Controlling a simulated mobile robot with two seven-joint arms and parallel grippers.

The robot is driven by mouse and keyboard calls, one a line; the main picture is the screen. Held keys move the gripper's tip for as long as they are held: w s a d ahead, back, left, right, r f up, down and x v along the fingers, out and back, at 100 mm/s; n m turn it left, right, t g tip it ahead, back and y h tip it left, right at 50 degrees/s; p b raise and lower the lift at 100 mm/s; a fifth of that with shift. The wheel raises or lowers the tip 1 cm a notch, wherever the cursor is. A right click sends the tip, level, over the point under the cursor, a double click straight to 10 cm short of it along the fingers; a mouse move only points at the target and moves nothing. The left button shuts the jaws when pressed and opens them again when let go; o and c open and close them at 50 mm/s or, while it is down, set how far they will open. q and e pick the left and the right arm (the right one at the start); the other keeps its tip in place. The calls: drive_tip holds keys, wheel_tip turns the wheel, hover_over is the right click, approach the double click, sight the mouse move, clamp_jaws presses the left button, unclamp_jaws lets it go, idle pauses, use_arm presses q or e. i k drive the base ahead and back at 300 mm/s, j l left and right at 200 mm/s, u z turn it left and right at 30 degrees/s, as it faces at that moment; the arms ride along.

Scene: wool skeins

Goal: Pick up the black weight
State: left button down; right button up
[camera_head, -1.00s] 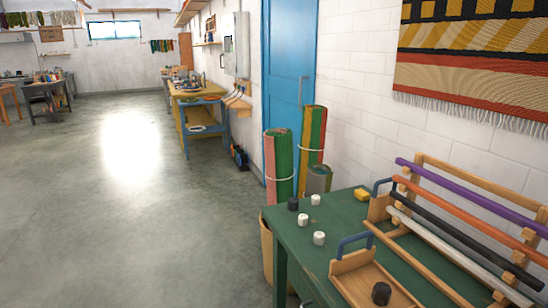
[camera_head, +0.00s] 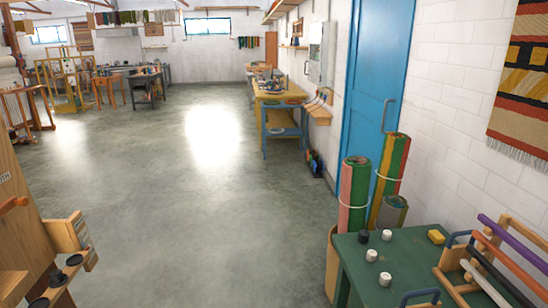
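A small black weight (camera_head: 363,236) stands on the far left corner of the green table (camera_head: 352,254) at the lower right. White weights stand near it: one right beside it (camera_head: 387,235), one nearer (camera_head: 371,255) and one nearer still (camera_head: 385,279). On the left, dark round pieces (camera_head: 57,278) sit on a wooden stand; I cannot tell whether they are weights. Neither of my grippers is in view.
A yellow block (camera_head: 436,237) and a wooden rack with coloured bars (camera_head: 498,262) are on the green table. Rolled textiles (camera_head: 354,194) stand behind it by the blue door (camera_head: 380,90). A wooden stand (camera_head: 70,236) is at the left. The floor between is clear.

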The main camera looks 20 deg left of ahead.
sight(57, 276)
drive_tip(key=u, duration=1.6)
drive_tip(key=i+l+u, duration=0.35)
drive_tip(key=i, duration=0.7)
drive_tip(key=i+l+u, duration=0.4)
drive_tip(key=i+l, duration=0.25)
drive_tip(key=i, duration=0.3)
drive_tip(key=i+l+u, duration=0.35)
drive_tip(key=i+l, duration=0.55)
